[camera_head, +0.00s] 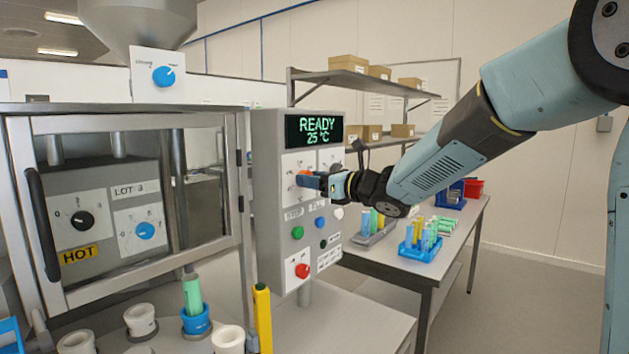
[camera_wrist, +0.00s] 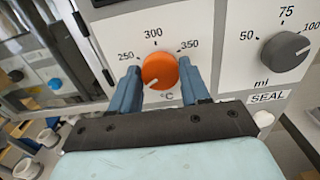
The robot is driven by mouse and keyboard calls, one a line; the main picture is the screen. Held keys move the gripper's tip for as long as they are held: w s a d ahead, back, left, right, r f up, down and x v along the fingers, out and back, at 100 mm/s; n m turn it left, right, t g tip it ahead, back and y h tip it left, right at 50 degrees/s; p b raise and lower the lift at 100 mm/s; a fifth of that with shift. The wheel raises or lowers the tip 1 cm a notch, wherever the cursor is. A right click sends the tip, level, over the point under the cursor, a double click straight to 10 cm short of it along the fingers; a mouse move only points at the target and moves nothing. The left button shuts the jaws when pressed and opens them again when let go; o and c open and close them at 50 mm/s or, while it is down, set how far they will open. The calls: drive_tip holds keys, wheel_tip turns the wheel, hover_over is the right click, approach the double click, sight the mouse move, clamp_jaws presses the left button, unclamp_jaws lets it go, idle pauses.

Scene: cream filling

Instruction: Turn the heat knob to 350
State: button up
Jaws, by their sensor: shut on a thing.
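The orange heat knob (camera_wrist: 160,70) sits on a white plate marked 250, 300 and 350 over a °C sign in the wrist view. A short pale mark shows on the knob's lower left, below the 250 side. My gripper (camera_wrist: 159,79) is shut on the knob, with one blue finger at its left and one at its right. In the head view my gripper (camera_head: 308,180) reaches the panel from the right, and a little of the orange knob (camera_head: 304,173) shows behind it. The display (camera_head: 314,130) reads READY 25 °C.
A grey ml knob (camera_wrist: 286,51) is right of the heat knob. Below are a green button (camera_head: 297,233), a blue button (camera_head: 319,222) and a red button (camera_head: 302,271). A glass-fronted cabinet (camera_head: 20,180) stands left of the panel. A table (camera_head: 400,265) with racks stands behind.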

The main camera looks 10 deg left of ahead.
drive_tip(key=m, duration=2.1)
drive_tip(key=f+m, duration=0.1)
drive_tip(key=m, duration=1)
drive_tip(key=shift+m, duration=0.3)
drive_tip(key=shift+a+m, duration=0.1)
drive_tip(key=shift+m, duration=1.4)
drive_tip(key=shift+s, duration=0.1)
drive_tip(key=o, duration=1)
